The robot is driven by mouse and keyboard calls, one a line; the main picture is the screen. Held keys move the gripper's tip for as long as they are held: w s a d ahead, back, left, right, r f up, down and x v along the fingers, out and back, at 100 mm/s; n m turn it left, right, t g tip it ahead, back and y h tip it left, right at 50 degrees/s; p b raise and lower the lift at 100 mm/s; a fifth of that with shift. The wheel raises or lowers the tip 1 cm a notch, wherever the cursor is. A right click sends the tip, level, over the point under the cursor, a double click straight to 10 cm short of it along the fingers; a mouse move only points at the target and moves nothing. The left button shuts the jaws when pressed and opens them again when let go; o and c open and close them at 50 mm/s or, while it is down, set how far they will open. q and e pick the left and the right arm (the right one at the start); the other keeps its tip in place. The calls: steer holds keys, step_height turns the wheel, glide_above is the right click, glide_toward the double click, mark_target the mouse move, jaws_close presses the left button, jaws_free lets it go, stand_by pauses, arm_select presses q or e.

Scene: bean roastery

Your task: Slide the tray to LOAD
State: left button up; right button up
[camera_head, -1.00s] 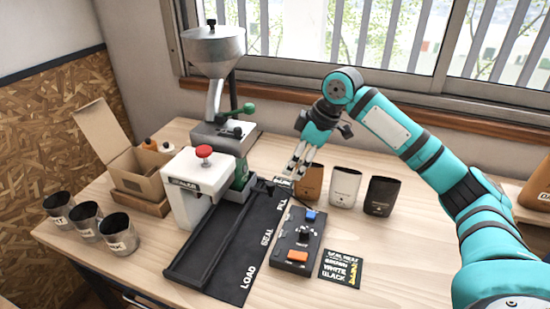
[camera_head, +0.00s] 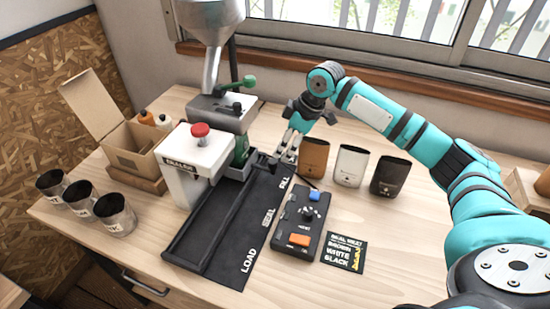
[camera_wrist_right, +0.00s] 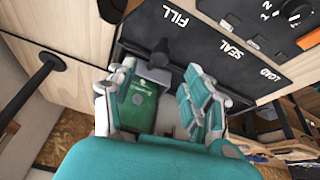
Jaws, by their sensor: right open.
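The black tray (camera_head: 232,172) sits at the FILL end of the black track (camera_head: 205,240), which is lettered FILL, SEAL and LOAD. A green pouch (camera_head: 241,150) stands at that end, partly hidden by the white sealer; the wrist view shows it too (camera_wrist_right: 140,100). A dark knob (camera_wrist_right: 165,53) projects on the FILL side of the track. My right gripper (camera_head: 282,157) is low over the FILL end, close to the knob. In the wrist view its fingers (camera_wrist_right: 158,75) are apart, with the knob just beyond their tips; contact cannot be told. My left gripper is out of view.
The white sealer (camera_head: 195,170) with a red button stands beside the track. A control box (camera_head: 300,225) lies on its other side. The track's LOAD end looks clear.

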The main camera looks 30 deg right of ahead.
mark_target(274, 161)
steer(key=x, duration=0.7)
steer(key=shift+a+f+p, duration=0.1)
steer(key=shift+f+p, duration=0.05)
steer(key=shift+p, duration=0.2)
jaws_close()
